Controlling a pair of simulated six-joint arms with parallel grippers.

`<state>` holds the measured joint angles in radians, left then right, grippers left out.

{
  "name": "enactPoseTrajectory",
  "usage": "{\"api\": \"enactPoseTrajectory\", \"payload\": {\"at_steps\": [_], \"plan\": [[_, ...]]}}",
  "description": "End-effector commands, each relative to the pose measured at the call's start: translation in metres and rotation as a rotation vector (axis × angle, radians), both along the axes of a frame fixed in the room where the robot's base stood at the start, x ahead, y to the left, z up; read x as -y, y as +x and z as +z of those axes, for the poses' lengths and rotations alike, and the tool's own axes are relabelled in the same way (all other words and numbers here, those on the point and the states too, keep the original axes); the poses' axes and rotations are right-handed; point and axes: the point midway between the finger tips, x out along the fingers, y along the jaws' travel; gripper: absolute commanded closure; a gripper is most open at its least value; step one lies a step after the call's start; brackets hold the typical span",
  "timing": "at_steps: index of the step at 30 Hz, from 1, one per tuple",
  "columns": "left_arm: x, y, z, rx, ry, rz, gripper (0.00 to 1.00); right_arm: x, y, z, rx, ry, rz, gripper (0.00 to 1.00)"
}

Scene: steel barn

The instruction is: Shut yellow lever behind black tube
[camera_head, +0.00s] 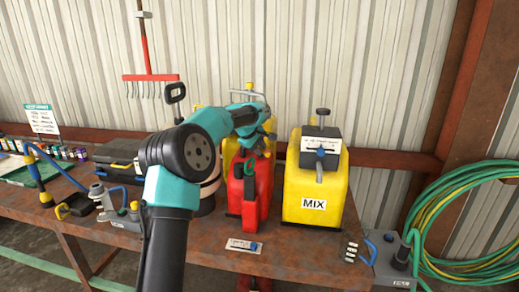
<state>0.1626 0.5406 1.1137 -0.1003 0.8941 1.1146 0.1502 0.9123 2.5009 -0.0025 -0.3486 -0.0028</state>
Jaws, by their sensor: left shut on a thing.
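My left arm rises through the middle of the view, and my left gripper (265,132) is at the top of a yellow container (229,152), behind a red canister (249,195). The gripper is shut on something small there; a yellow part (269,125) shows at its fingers. I cannot tell for sure whether this is the yellow lever. Another small yellow piece (249,87) stands upright just above the wrist. My arm hides much of the yellow container, and no black tube can be made out clearly. My right gripper is not in view.
A yellow MIX container (312,188) with a black box on top stands close to the right. A label plate (243,245) lies at the front edge of the rusty table (290,250). Tools clutter the left side; a green hose coil (470,220) hangs at right.

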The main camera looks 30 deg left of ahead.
Motion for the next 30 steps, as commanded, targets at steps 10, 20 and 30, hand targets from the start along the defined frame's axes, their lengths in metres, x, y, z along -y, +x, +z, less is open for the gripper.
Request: {"api": "enactPoseTrajectory", "payload": {"at_steps": [10, 20, 30], "plan": [[-0.0005, 0.0032, 0.0041, 0.015, -0.001, -0.273, 1.00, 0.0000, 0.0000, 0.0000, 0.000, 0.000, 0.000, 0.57], [-0.0010, 0.0031, 0.0040, 0.014, -0.001, -0.437, 1.00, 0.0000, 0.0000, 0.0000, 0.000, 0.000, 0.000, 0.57], [-0.0010, 0.0026, 0.0037, 0.013, -0.003, -0.466, 1.00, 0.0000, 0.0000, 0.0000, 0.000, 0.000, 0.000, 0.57]]}}
